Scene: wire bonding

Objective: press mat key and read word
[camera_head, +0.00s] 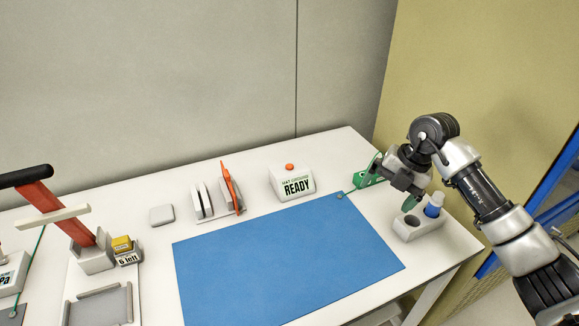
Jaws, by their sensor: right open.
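The white box (291,186) stands at the back middle of the table. The blue mat (285,262) lies flat in front of the box. A green cord joins the mat's far right corner. My right gripper (402,186) is open at the right of the table, above and behind the grey holder and clear of the orange key. My left gripper is out of view.
A grey holder (408,233) with a blue-capped bottle (433,205) and a green item is at right. A green block (366,178) is behind it. A rack (222,203) with an orange piece stands left of the box. A red lever press (94,252) is at far left.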

